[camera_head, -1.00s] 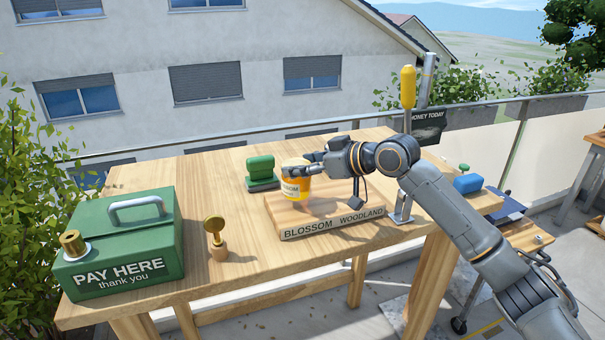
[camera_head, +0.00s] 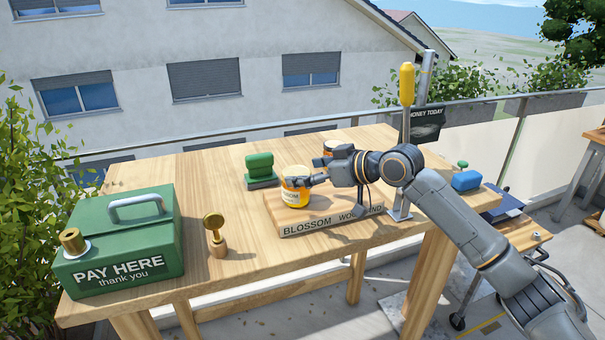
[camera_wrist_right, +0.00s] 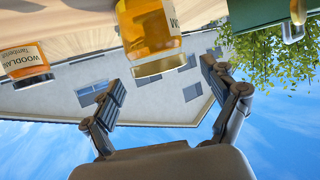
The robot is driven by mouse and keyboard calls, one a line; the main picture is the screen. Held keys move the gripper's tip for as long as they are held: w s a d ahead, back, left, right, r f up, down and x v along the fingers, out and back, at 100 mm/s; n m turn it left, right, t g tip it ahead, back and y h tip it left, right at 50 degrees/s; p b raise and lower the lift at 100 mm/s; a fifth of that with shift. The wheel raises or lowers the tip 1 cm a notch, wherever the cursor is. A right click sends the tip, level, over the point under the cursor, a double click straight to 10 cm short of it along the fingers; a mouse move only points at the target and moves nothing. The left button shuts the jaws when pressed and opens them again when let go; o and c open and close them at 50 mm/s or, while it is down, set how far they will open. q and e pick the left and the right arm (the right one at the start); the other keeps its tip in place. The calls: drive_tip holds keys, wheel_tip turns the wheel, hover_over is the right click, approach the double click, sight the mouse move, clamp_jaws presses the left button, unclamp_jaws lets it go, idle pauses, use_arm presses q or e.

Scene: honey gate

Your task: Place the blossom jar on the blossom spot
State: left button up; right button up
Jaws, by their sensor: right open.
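The blossom jar (camera_head: 296,194), amber with a pale lid and label, stands upright on the left part of the wooden board (camera_head: 330,225), behind the word BLOSSOM. It also shows in the right wrist view (camera_wrist_right: 148,32). My right gripper (camera_head: 318,181) is at the jar's right side. In the right wrist view its two fingers (camera_wrist_right: 160,85) are spread apart, with nothing gripped between them. The WOODLAND end of the board is empty and partly behind my right arm. My left gripper is not in view.
A woodland jar (camera_wrist_right: 27,68) stands behind my right gripper, partly hidden in the head view (camera_head: 328,148). A green stamp (camera_head: 260,170), brass stamp (camera_head: 215,235) and green cash box (camera_head: 125,245) are to the left. A post with a yellow handle (camera_head: 407,85) rises at right.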

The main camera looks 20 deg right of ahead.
drive_tip(key=b+v, duration=0.2)
drive_tip(key=v, duration=0.8)
drive_tip(key=shift+s+d+r+b, duration=0.2)
drive_tip(key=shift+s+b, duration=0.1)
drive_tip(key=shift+b, duration=0.1)
